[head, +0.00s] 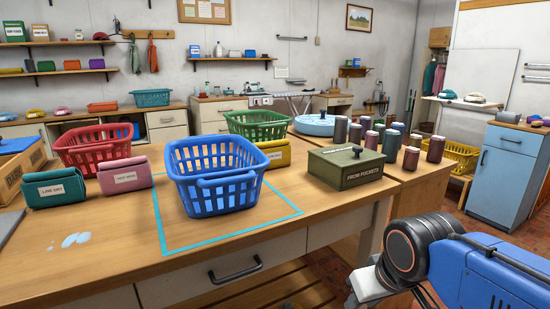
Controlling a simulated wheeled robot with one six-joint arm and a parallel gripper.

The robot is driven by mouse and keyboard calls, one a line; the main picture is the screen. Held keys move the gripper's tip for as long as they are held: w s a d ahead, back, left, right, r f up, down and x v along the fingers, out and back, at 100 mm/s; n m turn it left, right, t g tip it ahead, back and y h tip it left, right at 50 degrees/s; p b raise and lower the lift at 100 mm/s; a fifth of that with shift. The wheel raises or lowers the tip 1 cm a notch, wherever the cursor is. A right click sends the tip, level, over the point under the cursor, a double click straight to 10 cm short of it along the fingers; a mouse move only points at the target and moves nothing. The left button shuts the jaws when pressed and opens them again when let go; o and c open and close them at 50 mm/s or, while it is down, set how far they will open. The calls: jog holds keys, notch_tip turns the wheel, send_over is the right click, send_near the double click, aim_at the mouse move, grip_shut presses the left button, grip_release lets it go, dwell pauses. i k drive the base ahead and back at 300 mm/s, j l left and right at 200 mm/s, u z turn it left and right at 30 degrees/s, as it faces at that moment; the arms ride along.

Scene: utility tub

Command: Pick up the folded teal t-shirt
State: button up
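I see no thing that I can clearly tell is a folded t-shirt. A dark teal-green folded bundle (55,198) with a white label that seems to read "LINE DRY" lies at the left of the wooden table. It looks like cloth, but I cannot tell whether it is a shirt. The blue basket (215,192) stands inside a teal outline on the table, and its contents are hidden. My blue arm with its dark joint shows at the lower right, off the table's front right. My gripper's fingertips do not show.
A pink labelled bundle (124,178) lies beside the teal-green one. A red basket (92,150), a green basket (258,123) and a yellow bundle (275,156) stand behind. A green box (344,170) and several dark jars stand right. The table's front (110,270) is mostly clear.

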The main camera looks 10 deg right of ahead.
aim_at(57, 187)
jog(key=u, duration=1.25)
jog(key=j+z, duration=0.1)
jog(key=j, duration=0.15)
